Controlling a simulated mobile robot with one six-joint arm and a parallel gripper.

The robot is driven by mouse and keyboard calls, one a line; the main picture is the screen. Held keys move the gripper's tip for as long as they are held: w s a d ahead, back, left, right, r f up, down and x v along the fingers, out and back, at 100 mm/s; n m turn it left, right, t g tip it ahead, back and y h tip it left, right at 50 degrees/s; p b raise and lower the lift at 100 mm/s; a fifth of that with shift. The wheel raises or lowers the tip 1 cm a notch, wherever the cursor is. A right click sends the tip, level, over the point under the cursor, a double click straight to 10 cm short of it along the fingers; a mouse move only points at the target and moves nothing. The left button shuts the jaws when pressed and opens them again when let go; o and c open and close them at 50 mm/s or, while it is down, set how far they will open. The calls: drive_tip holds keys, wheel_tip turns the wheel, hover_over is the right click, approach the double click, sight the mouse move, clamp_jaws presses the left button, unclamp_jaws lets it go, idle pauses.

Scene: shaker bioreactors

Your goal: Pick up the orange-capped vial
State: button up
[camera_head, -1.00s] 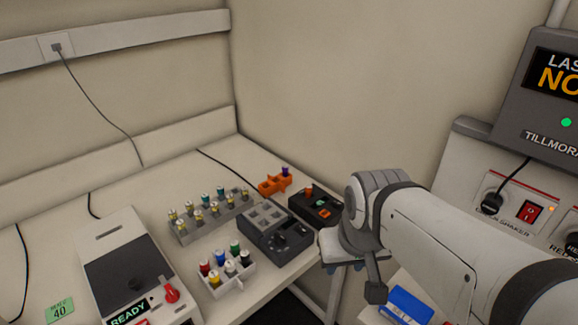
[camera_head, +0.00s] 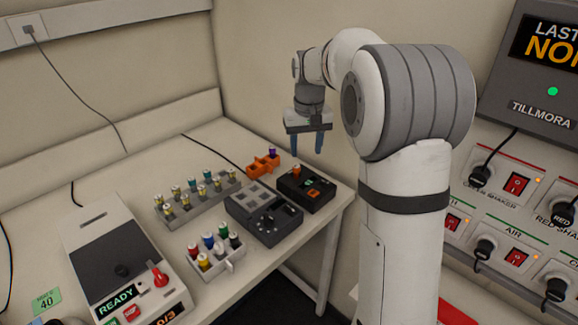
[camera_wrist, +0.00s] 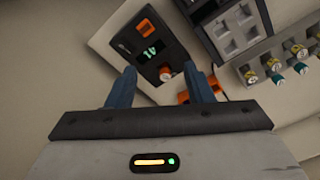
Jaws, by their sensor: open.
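The orange-capped vial (camera_head: 296,170) stands in the left part of a small black device (camera_head: 309,203) at the table's right end. In the wrist view the orange-capped vial (camera_wrist: 165,72) shows between my fingertips in the picture, with the black device (camera_wrist: 135,38) and its green display around it. My gripper (camera_head: 306,150) is open and empty, fingers pointing down, above the table's back right corner. In the wrist view my gripper (camera_wrist: 161,78) has its two blue fingers spread apart. The fingers look above the vial, not touching it.
An orange rack (camera_head: 259,168) with a purple-capped vial (camera_head: 273,153) stands behind the device. A grey block (camera_head: 250,217) is to its left. A long vial rack (camera_head: 174,222) and a white rack (camera_head: 212,271) of coloured vials stand farther left. The wall is close behind.

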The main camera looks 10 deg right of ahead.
hover_over(296, 166)
drive_tip(key=s, duration=0.1)
wheel_tip(296, 166, down, 6)
drive_tip(key=r, duration=0.1)
drive_tip(key=shift+w+d+f+g, duration=0.15)
drive_tip(key=shift+d+f+g, duration=0.25)
drive_tip(key=shift+d+f, duration=0.1)
drive_tip(key=f, duration=0.5)
drive_tip(key=a+f+p, duration=0.1)
drive_tip(key=f, duration=0.1)
drive_tip(key=shift+w+f, duration=0.3)
drive_tip(key=shift+f, duration=0.05)
drive_tip(key=shift+c, duration=0.4)
drive_tip(key=c, duration=0.8)
drive_tip(key=shift+r, duration=0.1)
wheel_tip(296, 166, up, 10)
drive_tip(key=shift+b, duration=0.5)
